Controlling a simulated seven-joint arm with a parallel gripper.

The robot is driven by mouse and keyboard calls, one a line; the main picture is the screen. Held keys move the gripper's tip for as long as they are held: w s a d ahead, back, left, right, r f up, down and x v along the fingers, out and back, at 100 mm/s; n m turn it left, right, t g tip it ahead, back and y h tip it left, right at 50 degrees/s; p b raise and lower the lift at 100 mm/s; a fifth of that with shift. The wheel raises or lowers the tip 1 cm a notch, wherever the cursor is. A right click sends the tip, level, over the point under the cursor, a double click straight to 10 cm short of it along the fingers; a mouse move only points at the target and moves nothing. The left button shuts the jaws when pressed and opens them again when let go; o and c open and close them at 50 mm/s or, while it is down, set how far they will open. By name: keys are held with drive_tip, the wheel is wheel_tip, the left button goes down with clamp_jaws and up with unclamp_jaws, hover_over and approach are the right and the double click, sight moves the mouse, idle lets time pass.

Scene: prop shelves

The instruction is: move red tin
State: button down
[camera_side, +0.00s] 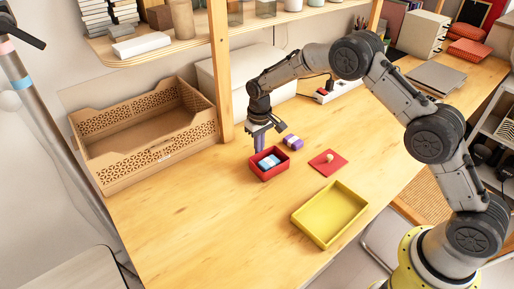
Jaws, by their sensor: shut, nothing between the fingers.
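The red tin (270,178) is an open square box on the wooden table, left of the table's middle. A small blue and white item (268,161) lies inside it. A small purple block (293,142) lies on the table just behind and right of the tin. My gripper (259,147) points down at the tin's back left side. Its fingers are shut and empty. I cannot tell whether they touch the tin's rim.
A yellow tray (305,231) sits at the front right. A brown crate (150,170) stands at the left, beside a wooden shelf post (220,70). A white power strip (338,92) and a grey folder (436,78) lie further back. The front left table is clear.

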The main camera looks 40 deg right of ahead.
drive_tip(key=s, duration=1.1)
drive_tip(key=shift+s+d, duration=0.1)
